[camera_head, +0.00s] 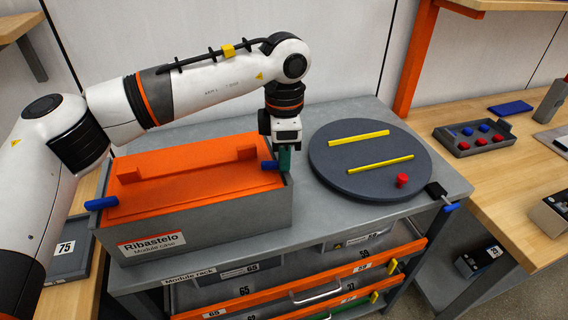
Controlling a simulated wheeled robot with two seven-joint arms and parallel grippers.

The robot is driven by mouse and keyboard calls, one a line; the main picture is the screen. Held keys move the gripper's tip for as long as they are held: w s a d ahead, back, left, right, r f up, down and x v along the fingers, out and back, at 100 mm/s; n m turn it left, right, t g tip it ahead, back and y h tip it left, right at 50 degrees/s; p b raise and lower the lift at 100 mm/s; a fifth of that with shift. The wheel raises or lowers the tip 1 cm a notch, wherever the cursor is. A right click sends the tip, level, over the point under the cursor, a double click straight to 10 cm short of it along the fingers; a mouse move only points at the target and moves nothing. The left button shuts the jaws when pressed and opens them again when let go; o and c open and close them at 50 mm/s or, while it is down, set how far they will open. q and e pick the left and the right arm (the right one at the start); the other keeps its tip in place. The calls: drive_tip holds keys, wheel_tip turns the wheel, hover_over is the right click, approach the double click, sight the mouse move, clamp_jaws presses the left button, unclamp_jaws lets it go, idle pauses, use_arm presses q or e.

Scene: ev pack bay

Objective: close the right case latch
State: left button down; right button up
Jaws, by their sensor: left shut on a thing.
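The grey modular case (215,218) with an orange lid (190,178) stands on the grey bench. Its right case latch (269,165) is a small blue piece at the lid's right end, lying over the lid's edge. My left gripper (284,160) reaches down at the case's right end, with its greenish fingertips right at the latch. It is shut on the latch, though the fingers hide part of it. Another blue latch (101,203) sticks out past the case's left end. My right gripper is not in view.
A dark round turntable (350,185) with two yellow strips and a red knob (402,180) stands right of the gripper. Drawers with orange fronts (330,277) are below. A wooden bench (500,185) with a grey tray (470,149) is at the right.

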use_arm(q)
drive_tip(key=shift+r+n+b, duration=0.1)
drive_tip(key=shift+n+b, duration=0.55)
drive_tip(key=shift+n, duration=0.55)
drive_tip(key=shift+w+r, duration=0.1)
drive_tip(key=c, duration=1.5)
unclamp_jaws()
drive_tip(key=shift+o, duration=0.2)
wheel_tip(320, 180, up, 12)
drive_tip(key=b, duration=0.1)
